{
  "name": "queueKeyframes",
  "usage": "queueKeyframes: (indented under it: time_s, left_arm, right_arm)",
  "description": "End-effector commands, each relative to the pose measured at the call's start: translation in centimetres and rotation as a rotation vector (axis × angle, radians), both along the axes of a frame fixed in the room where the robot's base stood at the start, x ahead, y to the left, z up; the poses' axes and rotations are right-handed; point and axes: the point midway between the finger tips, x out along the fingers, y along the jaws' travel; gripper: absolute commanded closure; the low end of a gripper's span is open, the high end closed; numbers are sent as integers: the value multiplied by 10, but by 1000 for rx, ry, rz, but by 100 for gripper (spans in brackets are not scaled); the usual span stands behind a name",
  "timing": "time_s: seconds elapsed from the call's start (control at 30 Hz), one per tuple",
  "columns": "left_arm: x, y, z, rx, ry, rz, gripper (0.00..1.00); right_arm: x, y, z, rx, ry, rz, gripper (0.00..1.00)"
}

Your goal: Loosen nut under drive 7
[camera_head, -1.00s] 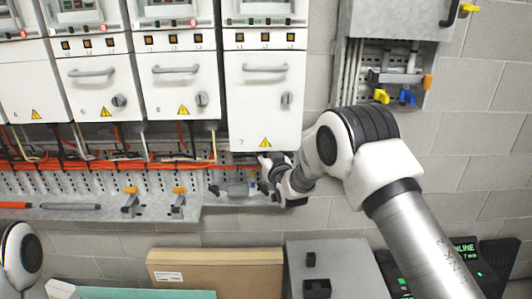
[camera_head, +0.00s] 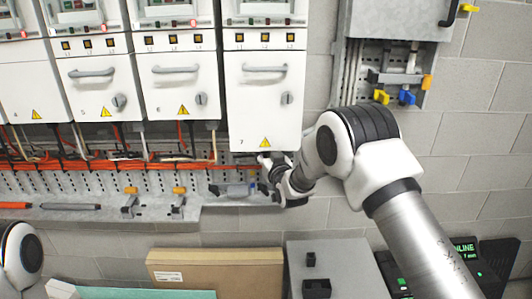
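Drive 7 (camera_head: 262,110) is the white unit furthest right in the row, with a grey handle, a round knob and a yellow warning triangle. My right gripper (camera_head: 268,174) is just below its lower edge, at the right end of the shelf. The fingers are small and partly hidden by my wrist, so I cannot tell whether they are open or shut. A small grey and blue part (camera_head: 236,189) lies left of the gripper under drive 7. The nut cannot be made out. My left gripper is out of view; only part of that arm shows at the lower left.
Orange cables run along the perforated shelf (camera_head: 100,208). A cardboard box (camera_head: 225,268) and a grey case (camera_head: 345,268) stand below. A grey cabinet (camera_head: 395,18) hangs right.

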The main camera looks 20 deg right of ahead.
Motion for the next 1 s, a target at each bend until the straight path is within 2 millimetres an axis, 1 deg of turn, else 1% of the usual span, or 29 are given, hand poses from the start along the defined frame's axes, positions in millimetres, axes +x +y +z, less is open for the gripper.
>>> queueKeyframes:
  time_s: [0.17,0.27,0.37,0.6,0.7,0.83,1.0]
  left_arm:
    - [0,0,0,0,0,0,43]
    - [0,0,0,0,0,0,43]
    - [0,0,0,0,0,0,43]
    - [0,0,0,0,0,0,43]
    - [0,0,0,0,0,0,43]
    - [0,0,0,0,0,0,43]
    - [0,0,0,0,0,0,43]
  right_arm:
    - [-1,0,0,0,0,0,57]
    - [-8,0,0,0,2,0,57]
    - [-26,0,0,0,3,0,57]
    - [-88,0,0,0,3,0,57]
    - [-107,0,0,0,2,0,57]
    - [-119,0,0,0,0,0,57]
    - [-121,0,0,0,-1,0,57]
